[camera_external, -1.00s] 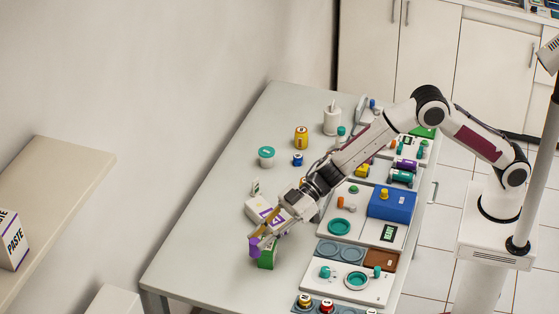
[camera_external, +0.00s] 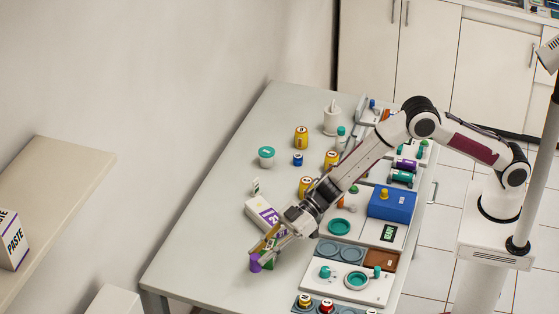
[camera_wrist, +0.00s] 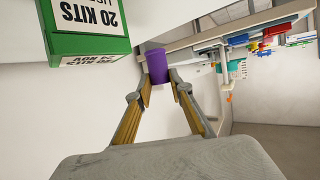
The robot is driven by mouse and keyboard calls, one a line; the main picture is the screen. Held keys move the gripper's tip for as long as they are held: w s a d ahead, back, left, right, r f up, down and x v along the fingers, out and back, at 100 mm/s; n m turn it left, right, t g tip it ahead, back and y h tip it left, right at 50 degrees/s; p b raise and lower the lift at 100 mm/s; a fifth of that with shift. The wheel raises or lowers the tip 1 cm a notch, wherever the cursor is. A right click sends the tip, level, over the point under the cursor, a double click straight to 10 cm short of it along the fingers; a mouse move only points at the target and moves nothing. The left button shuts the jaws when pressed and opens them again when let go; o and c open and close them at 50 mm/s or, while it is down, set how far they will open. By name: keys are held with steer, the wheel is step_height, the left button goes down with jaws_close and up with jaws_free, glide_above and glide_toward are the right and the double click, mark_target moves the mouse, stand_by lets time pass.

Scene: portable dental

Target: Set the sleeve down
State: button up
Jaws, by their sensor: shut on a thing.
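The sleeve appears to be the purple cylinder (camera_external: 255,262), low over or on the table at its near left part; I cannot tell whether its base touches the tabletop. In the wrist view the purple sleeve (camera_wrist: 157,66) is between the tips of my gripper (camera_wrist: 160,80), which is shut on it. In the external view my gripper (camera_external: 263,252) reaches down-left to the sleeve, beside a green box that it partly hides.
The green box (camera_wrist: 85,32), marked 20 KITS, is close to the sleeve. A white and purple box (camera_external: 262,212) lies just behind my gripper. Trays and a blue box (camera_external: 391,204) fill the right side. The table's left side (camera_external: 200,240) is clear.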

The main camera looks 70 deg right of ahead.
steer(key=shift+f, duration=1.85)
steer(key=shift+f, duration=0.7)
steer(key=shift+c, duration=0.2)
steer(key=o, duration=0.7)
steer(key=shift+f, duration=0.1)
steer(key=shift+d, duration=0.1)
steer(key=shift+r, duration=0.65)
steer(key=shift+s+d+r, duration=0.35)
steer(key=shift+d, duration=0.2)
steer(key=v, duration=1)
steer(key=shift+s+r, duration=0.2)
steer(key=shift+r, duration=0.05)
